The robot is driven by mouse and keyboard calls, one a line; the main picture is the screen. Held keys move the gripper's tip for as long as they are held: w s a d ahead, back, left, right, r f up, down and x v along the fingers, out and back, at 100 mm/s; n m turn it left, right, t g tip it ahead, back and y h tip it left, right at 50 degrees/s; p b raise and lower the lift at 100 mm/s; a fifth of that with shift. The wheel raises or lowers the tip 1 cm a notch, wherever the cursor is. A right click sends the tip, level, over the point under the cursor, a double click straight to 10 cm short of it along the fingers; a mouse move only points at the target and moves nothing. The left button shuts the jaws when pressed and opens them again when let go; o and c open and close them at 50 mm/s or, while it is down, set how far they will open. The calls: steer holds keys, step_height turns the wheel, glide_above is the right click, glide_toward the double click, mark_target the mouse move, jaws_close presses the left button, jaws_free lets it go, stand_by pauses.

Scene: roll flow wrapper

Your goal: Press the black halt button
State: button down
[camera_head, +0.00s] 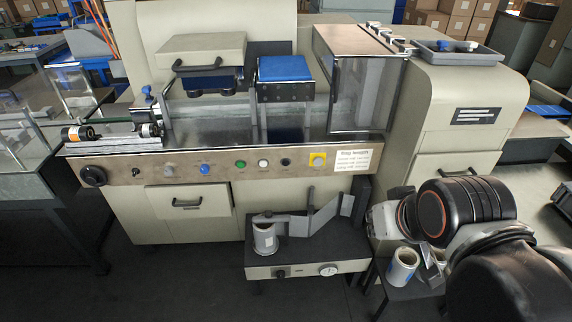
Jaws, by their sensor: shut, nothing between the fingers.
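A row of controls runs along the brown front panel (220,168) of the wrapping machine. A small round black button (285,162) sits there, between a white button (263,163) and a yellow square plate with a knob (317,160). Nothing covers the black button. Green (240,164) and blue (205,168) buttons are further left. A large black knob (93,176) is at the panel's left end. My arm is at the lower right, apart from the panel.
A low unit (305,267) with a white roll (264,238) and angled metal plates juts out below the panel. Another white roll (402,266) stands on a dark stand beside my arm. A grey tray (457,53) lies on the right cabinet. The dark floor at lower left is clear.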

mark_target(286, 162)
steer(key=shift+w, duration=0.1)
stand_by(0.8)
steer(key=w+a+f+m+y, duration=0.1)
steer(key=w+a+f+m, duration=0.1)
steer(key=w, duration=0.7)
steer(key=w+a+f+m+t, duration=0.1)
steer(key=w+a+m, duration=0.15)
steer(key=w, duration=0.65)
steer(key=w+a+f+m+y, duration=0.1)
steer(key=w+a+f, duration=0.1)
steer(key=w, duration=0.7)
steer(key=w+a+f+m, duration=0.1)
steer(key=w+a+f, duration=0.1)
steer(key=w+f, duration=0.2)
steer(key=w+a+f+m+y, duration=0.1)
steer(key=w+f, duration=0.4)
steer(key=f, duration=0.6)
steer(key=w+a+f+m, duration=0.3)
steer(key=w+a+f, duration=0.1)
steer(key=f, duration=0.4)
steer(key=shift+w+a+f+t+y, duration=0.15)
steer(key=shift+w+f+t+y, duration=0.05)
steer(key=shift+t+y, duration=0.2)
steer(key=shift+w+m, duration=0.15)
steer(key=shift+m, duration=0.1)
steer(key=shift+w, duration=4.3)
steer(key=shift+w, duration=0.1)
